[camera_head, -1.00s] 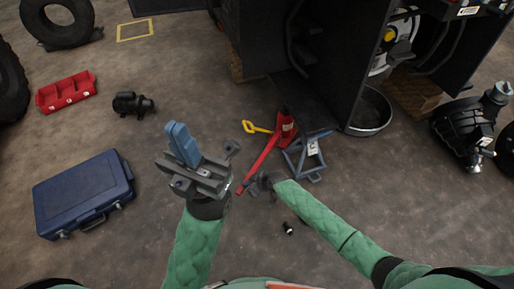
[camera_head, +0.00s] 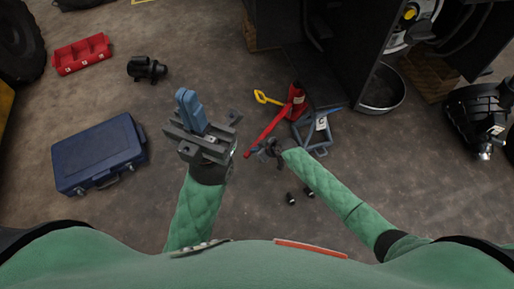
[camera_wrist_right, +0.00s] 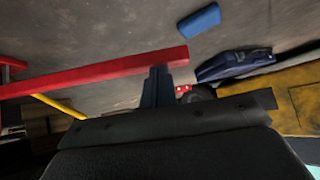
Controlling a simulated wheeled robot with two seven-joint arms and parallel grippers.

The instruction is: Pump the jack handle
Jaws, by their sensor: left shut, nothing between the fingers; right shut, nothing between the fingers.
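A red jack (camera_head: 297,98) stands on the floor by the dark forklift body. Its long red handle (camera_head: 265,132) slopes down toward the front left. My right gripper (camera_head: 270,149) is shut and empty beside the handle's lower end. In the right wrist view the shut fingers (camera_wrist_right: 158,82) are right at the red handle (camera_wrist_right: 80,77), which runs across to the left; I cannot tell whether they touch. My left gripper (camera_head: 187,100), with blue fingers, is shut and empty above the floor, left of the handle.
A blue-grey jack stand (camera_head: 318,130) is just right of the jack, and a yellow-handled tool (camera_head: 267,98) is behind it. A blue case (camera_head: 99,155), red bin (camera_head: 83,54) and black motor (camera_head: 147,69) lie left. A round pan (camera_head: 382,88) is right. Small black parts (camera_head: 291,198) lie in front.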

